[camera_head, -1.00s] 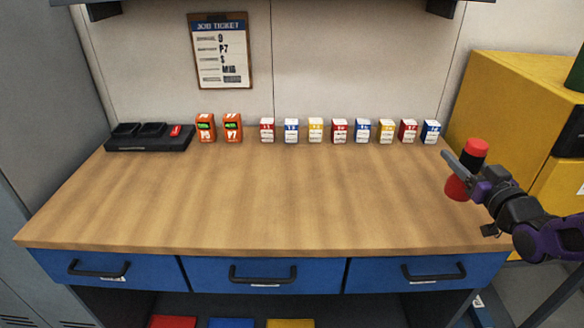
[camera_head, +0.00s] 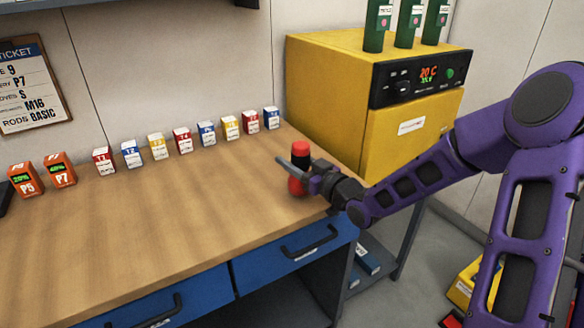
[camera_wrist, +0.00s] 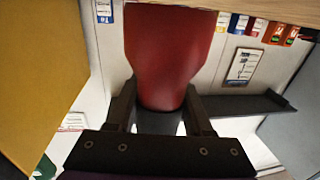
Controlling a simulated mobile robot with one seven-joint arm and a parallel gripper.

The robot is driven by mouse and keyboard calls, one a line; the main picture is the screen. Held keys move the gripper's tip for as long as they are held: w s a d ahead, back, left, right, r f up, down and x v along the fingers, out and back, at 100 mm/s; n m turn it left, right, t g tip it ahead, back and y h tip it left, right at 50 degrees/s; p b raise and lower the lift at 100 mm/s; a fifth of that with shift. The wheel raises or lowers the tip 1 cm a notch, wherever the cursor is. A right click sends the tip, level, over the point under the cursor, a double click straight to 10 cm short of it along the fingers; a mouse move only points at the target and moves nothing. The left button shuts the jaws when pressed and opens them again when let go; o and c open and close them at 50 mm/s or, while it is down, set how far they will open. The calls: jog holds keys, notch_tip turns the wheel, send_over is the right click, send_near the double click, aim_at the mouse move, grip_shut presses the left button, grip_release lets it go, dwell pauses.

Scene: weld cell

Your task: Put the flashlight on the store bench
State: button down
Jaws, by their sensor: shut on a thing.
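The flashlight (camera_head: 301,149) is red at both ends with a dark middle, and it stands roughly upright in my gripper (camera_head: 299,170). In the wrist view its wide red part (camera_wrist: 172,55) fills the space between the two dark fingers of my gripper (camera_wrist: 161,112), which are shut on its dark part. The wooden-topped bench (camera_head: 150,230) with blue drawers lies under it. The flashlight appears over the bench's right end, near the front edge. I cannot tell whether its lower end touches the top. No label naming the bench shows.
Several small numbered boxes (camera_head: 182,140) and two orange units (camera_head: 60,169) line the bench's back. A yellow oven (camera_head: 330,85) with green cylinders (camera_head: 408,25) on top stands right of the bench. The middle of the bench top is clear.

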jog(key=shift+f, duration=0.85)
jog(key=shift+f, duration=0.15)
jog(key=shift+c, duration=1.5)
grip_release()
jog(key=v, duration=1.2)
jog(key=shift+p, duration=0.35)
jog(key=shift+w+d, duration=0.1)
